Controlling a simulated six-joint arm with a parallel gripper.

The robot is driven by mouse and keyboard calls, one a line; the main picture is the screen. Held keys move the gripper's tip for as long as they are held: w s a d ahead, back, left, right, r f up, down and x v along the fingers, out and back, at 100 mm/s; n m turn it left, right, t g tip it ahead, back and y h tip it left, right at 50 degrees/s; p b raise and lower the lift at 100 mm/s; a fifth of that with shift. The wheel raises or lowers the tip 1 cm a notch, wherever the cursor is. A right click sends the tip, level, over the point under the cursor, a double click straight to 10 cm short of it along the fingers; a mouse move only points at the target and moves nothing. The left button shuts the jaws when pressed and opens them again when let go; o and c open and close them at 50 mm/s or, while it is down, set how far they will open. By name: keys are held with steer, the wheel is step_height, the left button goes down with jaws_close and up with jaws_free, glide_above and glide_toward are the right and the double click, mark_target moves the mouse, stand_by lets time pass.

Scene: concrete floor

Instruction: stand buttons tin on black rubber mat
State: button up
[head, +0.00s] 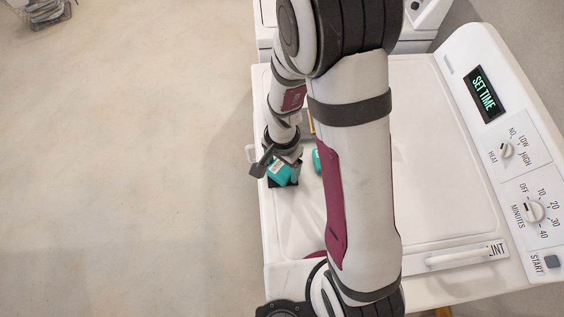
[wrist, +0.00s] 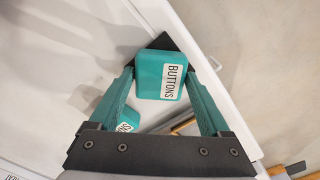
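The buttons tin (wrist: 152,82) is a teal, rounded box with a white BUTTONS label. In the wrist view it is over the black rubber mat (wrist: 174,42), appearing to rest on it, with mat corners showing behind. My gripper (wrist: 161,72) has its two teal fingers on either side of the tin, with narrow gaps visible between fingers and tin. In the head view my gripper (head: 277,168) is down at the tin (head: 281,174), and a dark edge of the mat (head: 291,184) shows below. My arm hides part of this area.
A second teal tin (wrist: 125,121) with a partly hidden label lies near the left finger; it shows in the head view (head: 317,160) beside my arm. The white machine top (head: 430,160) has clear room right of my arm. Its left edge is close to the mat, above the floor (head: 120,170).

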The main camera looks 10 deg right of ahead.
mark_target(282, 168)
steer(key=shift+o, duration=1)
steer(key=shift+r, duration=0.1)
step_height(282, 168, up, 12)
steer(key=s+d+r+n+y, duration=0.1)
steer(key=s+r, duration=0.3)
steer(key=s, duration=0.4)
steer(key=s+d+r+n, duration=0.2)
steer(key=s+r, duration=0.2)
steer(key=s, duration=0.3)
steer(key=shift+s+y, duration=0.35)
steer(key=shift+y, duration=0.05)
